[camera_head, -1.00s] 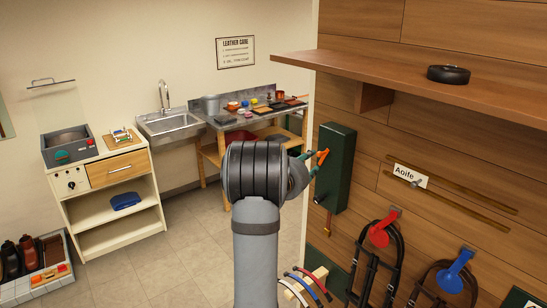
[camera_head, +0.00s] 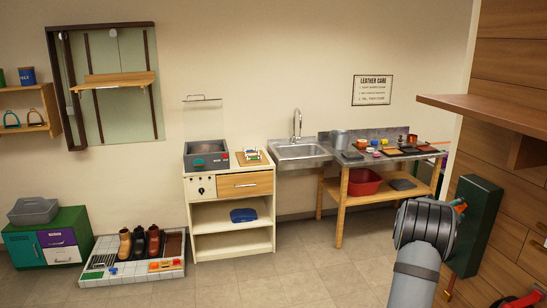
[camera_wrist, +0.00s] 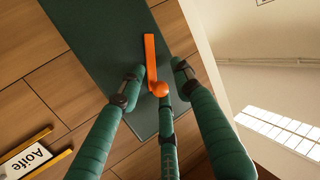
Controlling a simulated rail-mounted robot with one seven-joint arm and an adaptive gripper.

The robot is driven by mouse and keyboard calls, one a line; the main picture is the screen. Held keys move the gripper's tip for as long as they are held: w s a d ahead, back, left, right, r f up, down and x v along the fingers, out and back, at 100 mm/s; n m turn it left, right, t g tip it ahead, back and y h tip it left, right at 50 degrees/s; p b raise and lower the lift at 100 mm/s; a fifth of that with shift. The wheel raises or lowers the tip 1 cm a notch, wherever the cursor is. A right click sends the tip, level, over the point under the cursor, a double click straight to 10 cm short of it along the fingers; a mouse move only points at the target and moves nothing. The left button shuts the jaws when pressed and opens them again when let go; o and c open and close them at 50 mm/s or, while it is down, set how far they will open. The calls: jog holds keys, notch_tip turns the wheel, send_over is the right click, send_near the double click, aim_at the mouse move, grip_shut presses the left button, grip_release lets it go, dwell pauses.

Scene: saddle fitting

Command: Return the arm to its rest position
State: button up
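My arm (camera_head: 423,237) reaches up from the bottom right in the head view. My gripper (camera_head: 457,207) is at its far end, close to the left side of the dark green wall box (camera_head: 478,222), and is mostly hidden behind my wrist. In the wrist view, the green fingers of my gripper (camera_wrist: 160,75) are spread apart with nothing gripped. An orange lever with a ball end (camera_wrist: 151,60) stands on the green box (camera_wrist: 92,30) and shows between the fingertips. Whether any finger touches it I cannot tell.
A wooden shelf (camera_head: 500,112) juts out above the box at right. A workbench with tools (camera_head: 390,150), a sink (camera_head: 300,150), a cream cabinet (camera_head: 230,220) and a boot tray (camera_head: 130,270) line the back. The floor (camera_head: 300,275) in front is clear.

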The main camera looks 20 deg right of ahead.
jog(key=shift+s+a+m+b, duration=0.1)
jog(key=shift+s+m+b, duration=0.3)
jog(key=shift+s+b, duration=0.25)
jog(key=shift+w, duration=0.15)
jog(key=shift+r, duration=0.1)
